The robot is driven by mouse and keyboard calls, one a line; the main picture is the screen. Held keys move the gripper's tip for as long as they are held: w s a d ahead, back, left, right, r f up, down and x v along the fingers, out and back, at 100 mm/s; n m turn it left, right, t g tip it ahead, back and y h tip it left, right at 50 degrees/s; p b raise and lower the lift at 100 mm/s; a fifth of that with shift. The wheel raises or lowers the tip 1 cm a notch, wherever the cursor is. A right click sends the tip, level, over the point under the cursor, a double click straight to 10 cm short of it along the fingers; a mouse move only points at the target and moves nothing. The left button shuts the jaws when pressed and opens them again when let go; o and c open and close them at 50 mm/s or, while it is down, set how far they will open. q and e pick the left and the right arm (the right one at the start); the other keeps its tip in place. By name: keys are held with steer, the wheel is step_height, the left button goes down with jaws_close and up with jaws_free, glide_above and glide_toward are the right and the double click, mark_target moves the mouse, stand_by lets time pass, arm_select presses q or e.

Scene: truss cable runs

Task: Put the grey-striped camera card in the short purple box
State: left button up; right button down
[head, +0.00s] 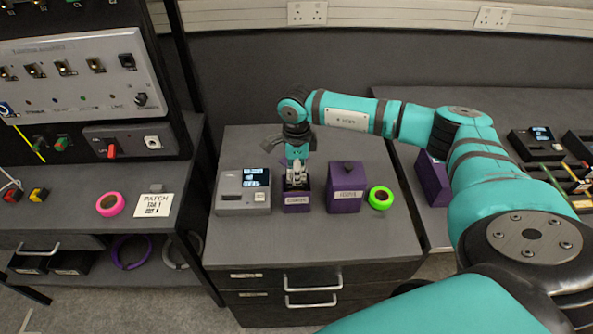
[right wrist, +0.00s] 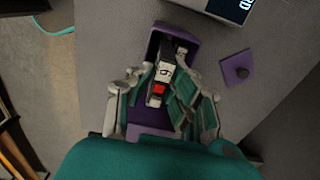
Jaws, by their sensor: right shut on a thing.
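The short purple box (head: 297,208) stands on the grey drawer unit with a pale label on its front. My right gripper (head: 297,180) points down at its opening. In the right wrist view, my right gripper (right wrist: 163,96) is shut on a small dark card (right wrist: 161,74) with a pale band and a red patch. The purple box (right wrist: 180,30) shows behind and around the card. I cannot tell how far the card is inside the box. The fingers hide part of the card, and its grey stripes are not clear. My left gripper is not in view.
A grey device with a screen (head: 229,196) stands left of the box. A taller purple box with a knobbed lid (head: 346,200) and a green tape roll (head: 380,197) stand right. A pink tape roll (head: 110,205) lies on the left bench. The unit's front top is clear.

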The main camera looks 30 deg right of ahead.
mark_target(296, 190)
steer(key=shift+f, duration=0.25)
steer(key=shift+f+b, duration=1.4)
steer(key=shift+b, duration=0.1)
steer(key=c, duration=1.2)
jaws_free()
steer(key=shift+c, duration=1.2)
steer(key=shift+r+p, duration=2.45)
steer(key=shift+r, duration=1.6)
